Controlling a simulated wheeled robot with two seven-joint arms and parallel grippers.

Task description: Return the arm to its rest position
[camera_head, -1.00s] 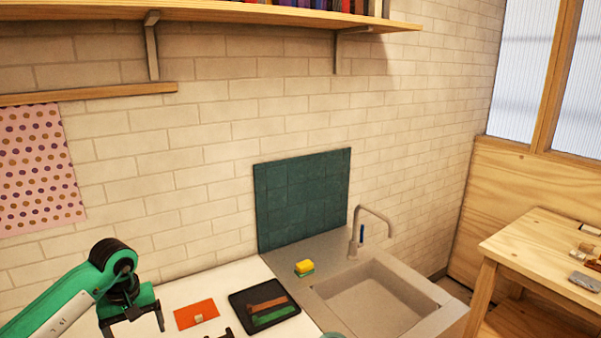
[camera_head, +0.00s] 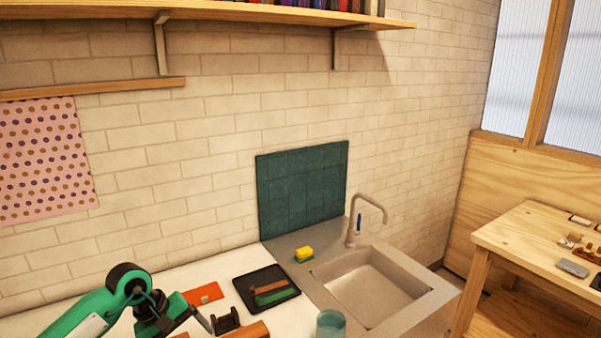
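My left arm (camera_head: 95,312), green with black joints, comes in from the lower left. Its black gripper (camera_head: 180,326) hangs at the bottom edge over the white counter, in front of the orange sheet (camera_head: 205,294). Its fingers look spread with nothing seen between them; the lower part is cut off by the frame. My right arm and gripper are not in view.
A black tray (camera_head: 291,291) holds a brown and a green piece. A black holder (camera_head: 226,320), a brown block (camera_head: 250,331) and a teal cup (camera_head: 331,324) stand nearer. A wooden table (camera_head: 500,240) stands right.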

